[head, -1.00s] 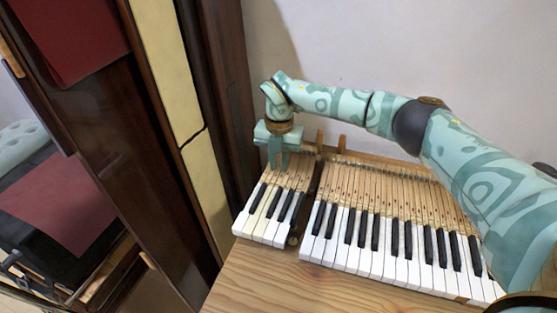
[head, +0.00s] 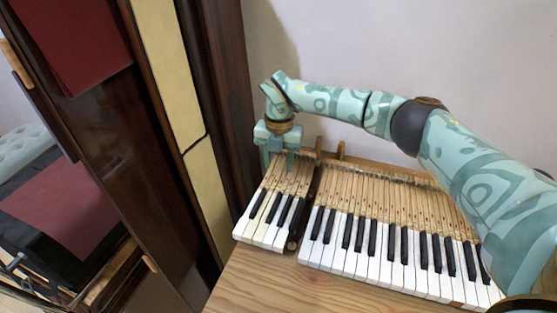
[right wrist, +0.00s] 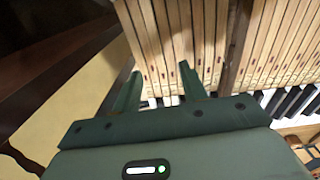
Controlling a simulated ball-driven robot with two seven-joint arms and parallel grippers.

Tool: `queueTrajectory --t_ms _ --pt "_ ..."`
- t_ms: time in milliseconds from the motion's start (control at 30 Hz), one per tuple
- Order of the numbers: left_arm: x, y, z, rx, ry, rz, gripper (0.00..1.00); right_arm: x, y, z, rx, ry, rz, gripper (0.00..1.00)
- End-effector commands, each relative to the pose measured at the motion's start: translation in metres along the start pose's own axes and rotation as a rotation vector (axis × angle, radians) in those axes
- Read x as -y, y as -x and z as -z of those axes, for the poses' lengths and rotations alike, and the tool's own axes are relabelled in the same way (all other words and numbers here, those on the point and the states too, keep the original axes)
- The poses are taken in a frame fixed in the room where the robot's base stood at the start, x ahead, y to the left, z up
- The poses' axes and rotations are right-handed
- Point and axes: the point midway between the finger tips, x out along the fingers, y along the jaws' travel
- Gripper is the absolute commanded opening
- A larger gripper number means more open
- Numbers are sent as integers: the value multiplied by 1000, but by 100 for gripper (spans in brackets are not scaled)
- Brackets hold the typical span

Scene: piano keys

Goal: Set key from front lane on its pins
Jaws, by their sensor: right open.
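My right gripper (head: 277,163) is open, pointing down at the rear of the left group of piano keys (head: 268,208). In the right wrist view its two fingers (right wrist: 160,76) stand apart over the wooden key shanks, with nothing clearly held between them. The left group has white fronts, black keys and bare wooden rear shanks. Which of them is the front-lane key, I cannot tell. The pins under the keys are hidden. My left gripper is not in view.
A dark gap (head: 305,212) separates the left group from the longer row of keys (head: 385,225). A tall dark wooden case (head: 225,80) stands close at the left. Bare wooden table (head: 300,288) lies in front of the keys.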

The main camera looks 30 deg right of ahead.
Motion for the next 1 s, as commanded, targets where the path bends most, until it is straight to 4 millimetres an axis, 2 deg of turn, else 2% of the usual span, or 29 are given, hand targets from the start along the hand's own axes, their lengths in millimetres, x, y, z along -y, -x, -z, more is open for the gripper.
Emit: queueTrajectory --t_ms 267,733,1000 --pt "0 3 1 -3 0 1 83 0 5 0 1 0 -1 43" --pt "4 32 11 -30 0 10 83 -1 50 1 2 0 -2 43" --pt "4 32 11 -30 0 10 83 -1 50 1 0 0 0 43"
